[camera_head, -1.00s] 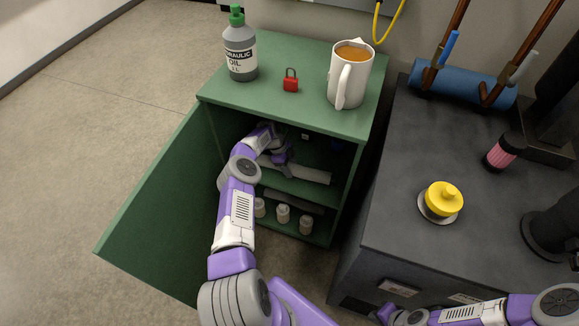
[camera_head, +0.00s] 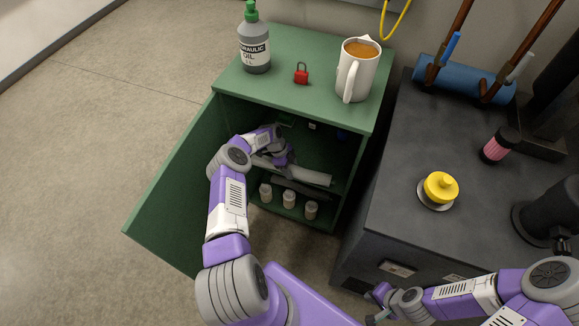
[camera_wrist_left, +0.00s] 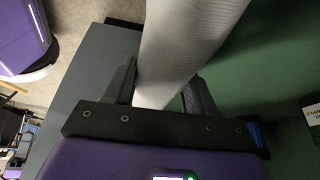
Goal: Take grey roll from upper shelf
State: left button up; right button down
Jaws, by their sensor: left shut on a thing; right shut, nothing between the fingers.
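The grey roll (camera_head: 312,176) is a long pale cylinder at upper-shelf height inside the green cabinet (camera_head: 225,90). My left gripper (camera_head: 284,158) reaches in through the open front and is shut on the roll towards its left part. In the left wrist view the ribbed roll (camera_wrist_left: 182,45) runs between the two dark fingers of the left gripper (camera_wrist_left: 163,88). Whether the roll still touches the shelf cannot be told. My right gripper (camera_head: 374,305) is shut and empty at the bottom of the head view, in front of the dark bench.
The cabinet door (camera_head: 165,200) stands open at the left. White jars (camera_head: 288,199) stand on the lower level. An oil bottle (camera_head: 254,45), a red padlock (camera_head: 301,74) and a mug (camera_head: 357,70) stand on top. The dark bench (camera_head: 400,150) is close at the right.

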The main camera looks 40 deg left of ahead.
pick_arm(q)
jog(key=o, duration=1.2)
jog(key=p+v, duration=0.1)
jog(key=v, duration=0.6)
jog(key=shift+r+p, duration=0.25)
jog(key=shift+p, duration=0.1)
